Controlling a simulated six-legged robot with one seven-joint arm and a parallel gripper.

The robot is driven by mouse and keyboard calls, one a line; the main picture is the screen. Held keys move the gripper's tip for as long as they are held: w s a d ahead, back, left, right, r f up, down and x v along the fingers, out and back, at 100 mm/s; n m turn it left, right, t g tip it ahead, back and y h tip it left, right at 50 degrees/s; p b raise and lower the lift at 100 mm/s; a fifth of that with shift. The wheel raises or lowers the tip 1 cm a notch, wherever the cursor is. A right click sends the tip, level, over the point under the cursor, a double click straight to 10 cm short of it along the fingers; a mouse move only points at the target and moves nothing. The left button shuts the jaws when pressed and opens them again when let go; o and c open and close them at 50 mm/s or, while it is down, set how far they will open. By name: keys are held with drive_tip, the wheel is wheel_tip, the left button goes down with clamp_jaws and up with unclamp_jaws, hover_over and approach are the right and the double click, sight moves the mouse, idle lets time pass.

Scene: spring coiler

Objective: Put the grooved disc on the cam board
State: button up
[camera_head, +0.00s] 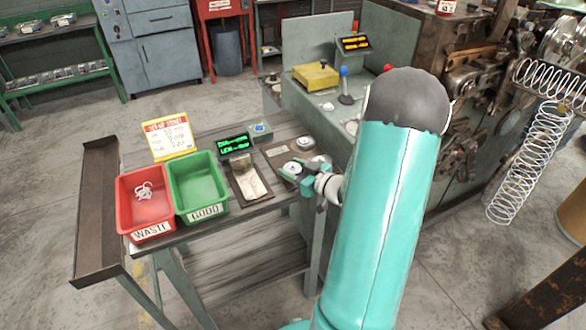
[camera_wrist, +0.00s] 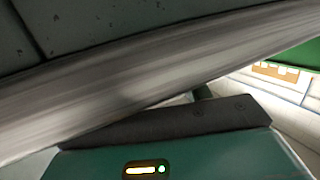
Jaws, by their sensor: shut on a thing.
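My gripper (camera_head: 300,178) is at the right end of the workbench in the head view, low over its top. It is shut on a pale round disc (camera_head: 292,167), which I take to be the grooved disc; the jaws partly hide it. I cannot tell whether the disc touches the surface below. Another round metal piece (camera_head: 305,142) lies just behind it. I cannot clearly make out the cam board.
A red waste bin (camera_head: 127,187) holding pale coils and a green good bin (camera_head: 182,173) stand on the bench's left. A green-lit display (camera_head: 234,143) and a yellow card (camera_head: 170,138) stand behind. The coiling machine, with levers (camera_head: 345,85), rises at the back right.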

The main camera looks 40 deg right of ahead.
drive_tip(key=o, duration=1.2)
drive_tip(key=shift+f, duration=0.15)
drive_tip(key=shift+c, duration=0.2)
